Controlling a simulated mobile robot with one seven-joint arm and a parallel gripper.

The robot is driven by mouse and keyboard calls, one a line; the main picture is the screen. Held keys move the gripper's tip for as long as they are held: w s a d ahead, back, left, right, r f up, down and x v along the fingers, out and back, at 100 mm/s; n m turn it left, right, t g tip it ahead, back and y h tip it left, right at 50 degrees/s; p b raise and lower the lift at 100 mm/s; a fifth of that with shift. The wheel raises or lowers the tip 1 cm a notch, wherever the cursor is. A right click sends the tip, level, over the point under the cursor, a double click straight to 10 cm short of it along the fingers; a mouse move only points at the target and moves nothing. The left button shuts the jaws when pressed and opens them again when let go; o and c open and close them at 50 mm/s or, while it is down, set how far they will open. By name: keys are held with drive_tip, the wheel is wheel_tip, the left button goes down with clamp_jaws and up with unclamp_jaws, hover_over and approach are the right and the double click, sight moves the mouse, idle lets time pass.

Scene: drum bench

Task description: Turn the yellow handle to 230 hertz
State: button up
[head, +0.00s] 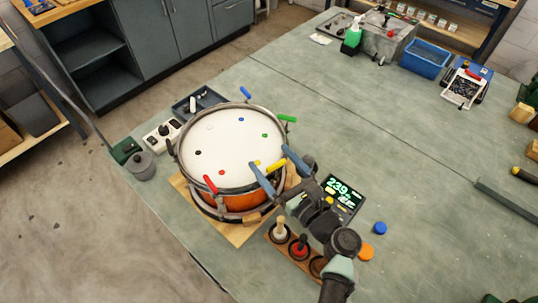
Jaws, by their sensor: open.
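The drum (215,150) has a white head and an orange shell, with colored handles around its rim. The yellow handle (275,166) is at the rim's right front. My gripper (269,158) is open, its two blue-grey fingers on either side of the yellow handle. I cannot tell whether either finger touches it. The display (342,198) right of the drum reads about 239 in green digits; its small text is unclear. My wrist and arm hide part of the bench beside the drum.
Red (210,184), green (287,118) and blue (245,92) handles stand up around the rim. A wooden rack (277,238) with mallets sits close by my wrist. Blue (380,228) and orange (366,251) discs lie to the right. The bench's middle (370,120) is clear.

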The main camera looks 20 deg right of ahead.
drive_tip(key=b+v, duration=0.1)
drive_tip(key=v, duration=1)
drive_tip(key=shift+b, duration=0.3)
